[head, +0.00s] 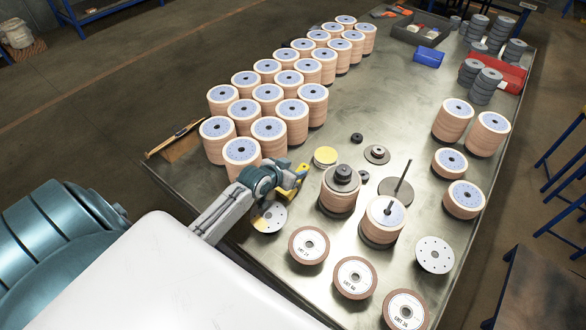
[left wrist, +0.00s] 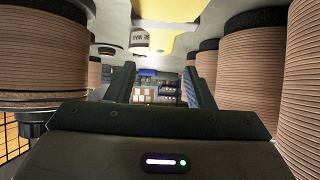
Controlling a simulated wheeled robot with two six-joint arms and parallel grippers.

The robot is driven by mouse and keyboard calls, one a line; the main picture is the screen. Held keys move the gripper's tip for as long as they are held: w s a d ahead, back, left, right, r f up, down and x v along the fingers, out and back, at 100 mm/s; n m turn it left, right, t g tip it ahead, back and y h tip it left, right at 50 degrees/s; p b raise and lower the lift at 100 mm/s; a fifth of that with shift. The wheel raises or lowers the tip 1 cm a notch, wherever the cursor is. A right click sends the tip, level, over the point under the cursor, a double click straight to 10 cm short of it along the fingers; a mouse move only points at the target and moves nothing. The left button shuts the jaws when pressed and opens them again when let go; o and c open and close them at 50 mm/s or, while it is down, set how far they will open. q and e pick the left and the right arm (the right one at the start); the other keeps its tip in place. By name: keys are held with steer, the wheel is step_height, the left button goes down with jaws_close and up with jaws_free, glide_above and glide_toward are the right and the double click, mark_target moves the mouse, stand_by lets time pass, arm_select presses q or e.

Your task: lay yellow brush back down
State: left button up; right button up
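The yellow brush (head: 286,193) shows as a yellow shape right beside my left gripper (head: 297,176) in the head view, partly hidden by it. In the left wrist view a yellow surface (left wrist: 155,10) lies at the top edge, outside the gap between the fingers. The left gripper's two dark fingers (left wrist: 160,86) stand apart there, with only the distant background between them. The gripper is low over the near part of the table (head: 300,205), beside the disc stacks. I cannot tell whether the brush touches the gripper. My right gripper is out of view.
Tall stacks of flap discs (head: 269,130) stand close behind the gripper. A pale yellow disc (head: 325,156), a disc stack with a dark hub (head: 340,190) and a spindle stack (head: 384,222) are to its right. A white disc (head: 271,217) lies just below it.

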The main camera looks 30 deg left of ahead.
arm_select(q)
steer(key=shift+o, duration=0.2)
steer(key=shift+s+a, duration=0.1)
steer(key=shift+s, duration=0.2)
steer(key=b+v, duration=0.3)
steer(key=v, duration=0.7)
steer(key=shift+r, duration=0.25)
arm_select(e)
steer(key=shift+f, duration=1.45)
